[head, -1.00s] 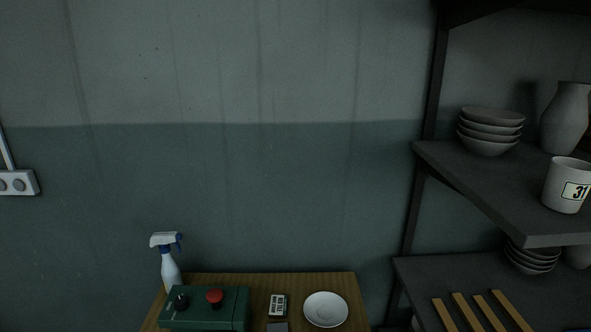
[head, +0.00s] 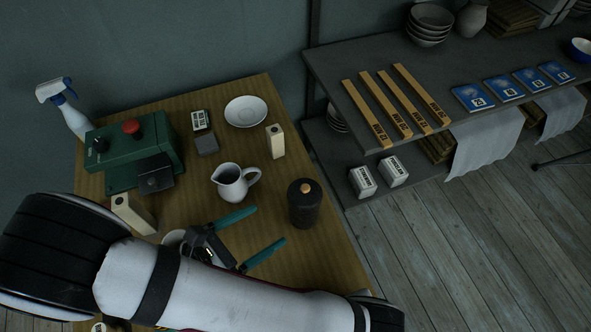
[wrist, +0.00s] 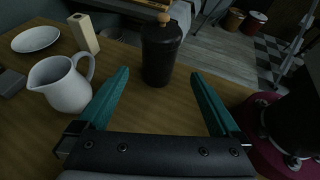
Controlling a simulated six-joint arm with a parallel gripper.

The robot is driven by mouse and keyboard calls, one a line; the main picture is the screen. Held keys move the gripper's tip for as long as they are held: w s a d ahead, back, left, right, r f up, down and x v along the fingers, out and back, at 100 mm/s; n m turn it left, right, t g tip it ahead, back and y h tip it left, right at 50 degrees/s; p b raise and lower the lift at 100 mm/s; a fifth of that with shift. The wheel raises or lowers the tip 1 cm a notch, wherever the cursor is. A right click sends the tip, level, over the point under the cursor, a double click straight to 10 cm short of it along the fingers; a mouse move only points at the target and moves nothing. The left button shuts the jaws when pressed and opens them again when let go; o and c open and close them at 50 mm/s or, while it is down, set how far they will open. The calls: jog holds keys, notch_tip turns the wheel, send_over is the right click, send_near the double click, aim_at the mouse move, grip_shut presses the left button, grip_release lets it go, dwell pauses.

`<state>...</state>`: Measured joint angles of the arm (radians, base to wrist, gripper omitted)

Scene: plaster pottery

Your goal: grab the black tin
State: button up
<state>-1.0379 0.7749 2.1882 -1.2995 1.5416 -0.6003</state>
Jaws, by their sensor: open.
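The black tin (head: 304,207) is a dark cylinder with a wooden knob on its lid. It stands upright near the right edge of the wooden table (head: 262,92) in the head view. My gripper (head: 262,232) is open and empty, its teal fingers pointing toward the tin from the left. In the wrist view the tin (wrist: 160,55) stands just ahead of the gap between the fingertips of my gripper (wrist: 160,75). It appears beyond the fingers, not between them.
A white jug (head: 232,184) stands close beside my gripper. A pale wooden block (head: 276,142), a white saucer (head: 246,111) and a green box with a red button (head: 135,145) stand farther back. A dark shelf (head: 350,60) stands to the right, past the table edge.

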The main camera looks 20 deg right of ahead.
aim_at(304, 203)
jog(key=x, duration=1.3)
jog(key=c, duration=1.2)
